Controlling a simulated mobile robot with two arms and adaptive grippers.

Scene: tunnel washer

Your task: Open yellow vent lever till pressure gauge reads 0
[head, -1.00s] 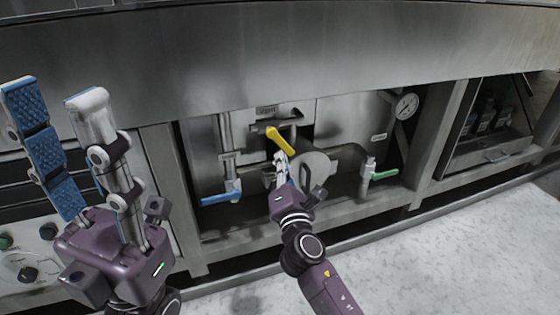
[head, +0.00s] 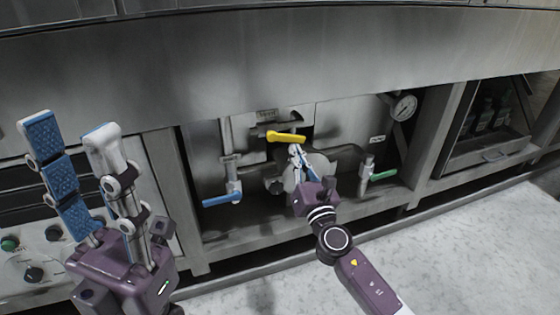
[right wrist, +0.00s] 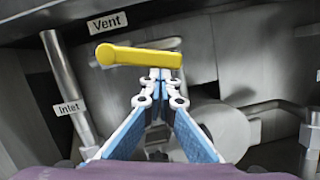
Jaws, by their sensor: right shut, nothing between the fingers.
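The yellow vent lever (head: 285,137) lies almost level in the recess, its right end near my right gripper. It also shows in the right wrist view (right wrist: 138,57), below a "Vent" label. My right gripper (head: 296,150) is shut and empty, its fingertips at the lever's right end; in the right wrist view the closed tips (right wrist: 160,76) meet the lever's lower right edge and appear to touch it. The pressure gauge (head: 404,107) is at the right of the recess; its reading is too small to tell. My left gripper (head: 70,128) is open and empty at the left.
A blue-handled valve (head: 221,200) stands left of my right gripper, on the pipe labelled "Inlet" (right wrist: 69,107). A green-handled valve (head: 384,175) is to the right. A round grey housing (right wrist: 223,128) sits behind the gripper. A steel panel (head: 300,60) overhangs the recess.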

